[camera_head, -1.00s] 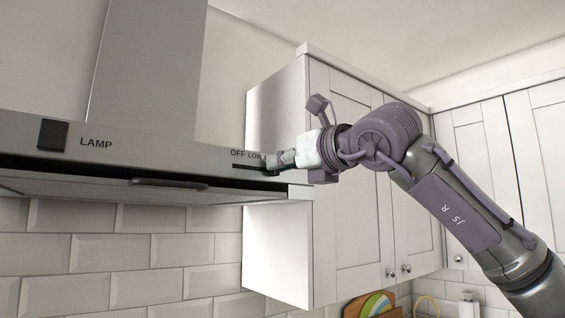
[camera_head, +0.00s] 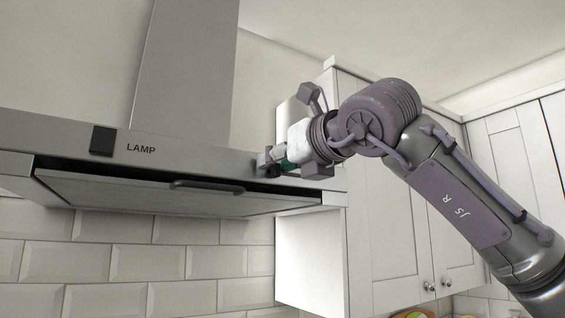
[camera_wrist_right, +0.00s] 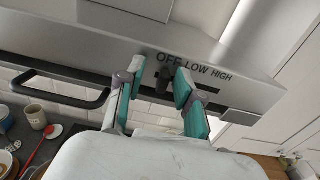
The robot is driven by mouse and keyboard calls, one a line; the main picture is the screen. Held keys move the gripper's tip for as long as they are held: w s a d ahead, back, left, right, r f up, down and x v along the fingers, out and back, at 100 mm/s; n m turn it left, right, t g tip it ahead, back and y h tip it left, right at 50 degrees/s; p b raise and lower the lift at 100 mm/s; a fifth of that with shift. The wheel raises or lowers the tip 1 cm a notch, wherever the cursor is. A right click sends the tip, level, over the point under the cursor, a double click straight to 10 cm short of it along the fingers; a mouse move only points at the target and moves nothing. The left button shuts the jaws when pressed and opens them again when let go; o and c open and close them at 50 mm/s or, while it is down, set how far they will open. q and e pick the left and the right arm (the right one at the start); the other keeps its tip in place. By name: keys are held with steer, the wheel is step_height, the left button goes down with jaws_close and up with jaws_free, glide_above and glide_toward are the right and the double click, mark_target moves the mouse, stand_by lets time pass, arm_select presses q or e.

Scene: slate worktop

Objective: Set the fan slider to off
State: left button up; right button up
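The range hood (camera_head: 70,135) has a front panel with a fan slider. In the right wrist view the dark slider knob (camera_wrist_right: 163,81) stands just under the OFF label, at the left part of its slot; LOW and HIGH are to its right. My right gripper (camera_wrist_right: 158,82) has its fingers apart on both sides of the knob. The right finger is close to the knob or touching it; I cannot tell which. A gap shows at the left finger. In the head view my right gripper (camera_head: 270,162) covers the slider and its labels. My left gripper is not in view.
The hood carries a dark lamp switch (camera_head: 102,141) and a front handle (camera_head: 208,187). White wall cabinets (camera_head: 380,235) stand right of the hood, behind my right arm. In the wrist view a cup (camera_wrist_right: 36,117) and a red spoon (camera_wrist_right: 40,150) lie below on the worktop.

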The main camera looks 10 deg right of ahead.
steer(key=shift+d, duration=0.15)
steer(key=shift+s+d, duration=0.1)
steer(key=shift+s, duration=0.05)
steer(key=v, duration=1.1)
steer(key=shift+s, duration=0.3)
